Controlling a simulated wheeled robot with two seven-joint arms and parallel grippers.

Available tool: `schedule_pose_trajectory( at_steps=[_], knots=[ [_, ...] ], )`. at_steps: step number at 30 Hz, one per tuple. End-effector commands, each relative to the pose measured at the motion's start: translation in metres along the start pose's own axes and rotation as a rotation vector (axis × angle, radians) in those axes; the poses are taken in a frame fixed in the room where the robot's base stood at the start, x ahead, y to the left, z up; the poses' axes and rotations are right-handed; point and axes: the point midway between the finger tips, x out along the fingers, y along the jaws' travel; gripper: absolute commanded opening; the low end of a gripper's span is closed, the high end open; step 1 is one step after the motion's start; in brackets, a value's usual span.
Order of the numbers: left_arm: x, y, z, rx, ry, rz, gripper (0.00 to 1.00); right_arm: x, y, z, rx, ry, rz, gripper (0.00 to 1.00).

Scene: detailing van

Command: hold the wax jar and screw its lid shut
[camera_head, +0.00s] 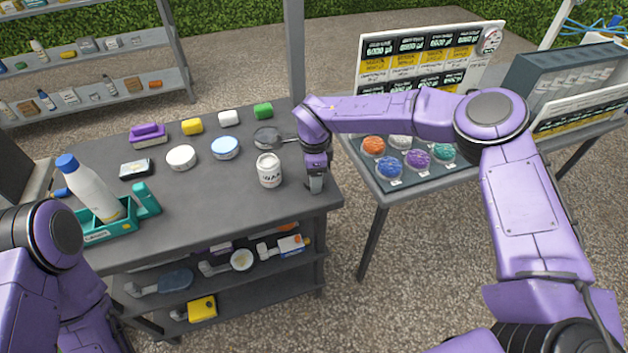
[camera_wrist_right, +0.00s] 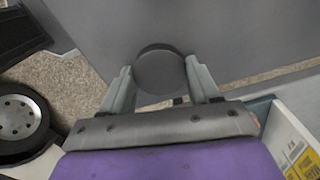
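The white wax jar (camera_head: 269,172) stands upright on the grey workbench near its right front edge, with dark lettering on its side. My right gripper (camera_head: 316,184) points down just right of the jar, apart from it, by the bench's right edge. In the right wrist view, a dark grey round lid (camera_wrist_right: 165,72) sits between the fingertips (camera_wrist_right: 160,75), which appear to touch it on both sides. The head view does not show this lid clearly. My left arm is at the lower left; its gripper is out of view.
A teal caddy (camera_head: 108,232) with a white bottle (camera_head: 88,186) stands at the left. Colored discs lie on a display table (camera_head: 430,185) at right.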

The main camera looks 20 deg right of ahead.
Motion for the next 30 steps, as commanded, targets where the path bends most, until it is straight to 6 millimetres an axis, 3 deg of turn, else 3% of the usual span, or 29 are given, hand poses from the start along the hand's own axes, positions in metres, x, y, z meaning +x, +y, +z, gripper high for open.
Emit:
schedule_pose_trajectory(
  at_steps=[11,17,24,30],
  knots=[
    [0.001,0.0,0.001,0.0,0.0,0.0,0.63,-0.005,0.0,0.0,0.0,0.0,0.0,0.33],
    [0.007,0.001,0.003,0.0,0.0,0.0,0.63,-0.033,0.0,0.0,0.001,-0.002,-0.004,0.33],
    [0.026,0.002,0.011,0.0,0.0,0.0,0.63,-0.088,0.044,0.025,-0.003,-0.002,-0.005,0.33],
    [0.04,0.004,0.017,0.0,0.0,0.0,0.63,-0.111,0.09,0.051,-0.003,0.0,-0.003,0.33]
  ],
)
